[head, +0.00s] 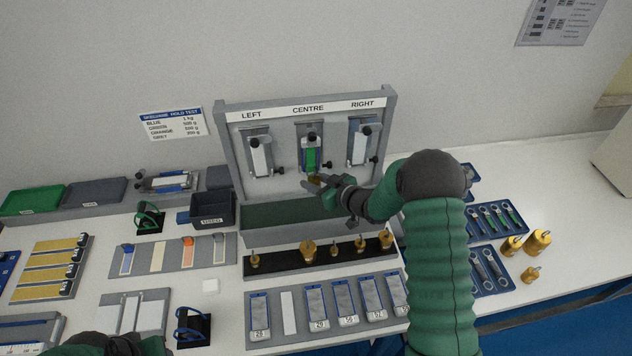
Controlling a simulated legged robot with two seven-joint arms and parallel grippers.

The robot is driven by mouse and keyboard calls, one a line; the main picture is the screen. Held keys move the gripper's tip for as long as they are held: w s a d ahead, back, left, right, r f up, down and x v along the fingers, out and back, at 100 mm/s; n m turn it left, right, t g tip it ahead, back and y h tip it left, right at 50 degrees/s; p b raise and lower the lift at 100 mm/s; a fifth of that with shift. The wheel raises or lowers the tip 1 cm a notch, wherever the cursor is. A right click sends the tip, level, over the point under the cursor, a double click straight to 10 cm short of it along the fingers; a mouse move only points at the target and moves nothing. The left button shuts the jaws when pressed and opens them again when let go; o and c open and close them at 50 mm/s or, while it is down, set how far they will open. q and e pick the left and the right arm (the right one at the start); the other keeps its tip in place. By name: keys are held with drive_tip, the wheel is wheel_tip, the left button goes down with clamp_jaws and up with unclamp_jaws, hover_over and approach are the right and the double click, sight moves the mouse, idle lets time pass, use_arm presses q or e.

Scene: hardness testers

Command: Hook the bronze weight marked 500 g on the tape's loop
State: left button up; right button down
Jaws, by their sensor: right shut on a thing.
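The test stand has LEFT, CENTRE and RIGHT stations, and a green tape (311,158) hangs at the CENTRE one. My right gripper (322,185) is shut just below that tape, with a small bronze weight (315,180) at its fingertips. The gripper largely hides the weight, and its marking cannot be read. The tape's loop is too small to make out, so I cannot tell whether the weight touches it. Part of my left arm shows at the bottom left edge; its fingers cannot be made out.
A black rack (280,261) below the stand holds several bronze weights. More bronze weights (537,241) stand at the right beside blue trays (487,283) of tools. Sample plates lie in front of the rack. A dark bin (212,210) is left of the stand.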

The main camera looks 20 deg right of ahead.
drive_tip(key=shift+a+r, duration=0.15)
drive_tip(key=shift+a, duration=0.35)
drive_tip(key=shift+d, duration=0.4)
use_arm(q)
drive_tip(key=shift+a+f, duration=0.1)
use_arm(e)
drive_tip(key=shift+f, duration=0.2)
use_arm(q)
drive_tip(key=shift+a+f, duration=0.15)
drive_tip(key=shift+a, duration=0.15)
use_arm(e)
drive_tip(key=shift+a+f, duration=0.15)
drive_tip(key=shift+a, duration=0.15)
use_arm(q)
drive_tip(key=shift+d+f+b, duration=0.15)
drive_tip(key=shift+d+b, duration=0.05)
drive_tip(key=shift+b, duration=0.2)
use_arm(e)
drive_tip(key=shift+d+f, duration=0.2)
drive_tip(key=shift+f, duration=0.05)
use_arm(q)
drive_tip(key=shift+f, duration=0.15)
use_arm(e)
drive_tip(key=shift+a+f, duration=0.1)
drive_tip(key=shift+f, duration=0.05)
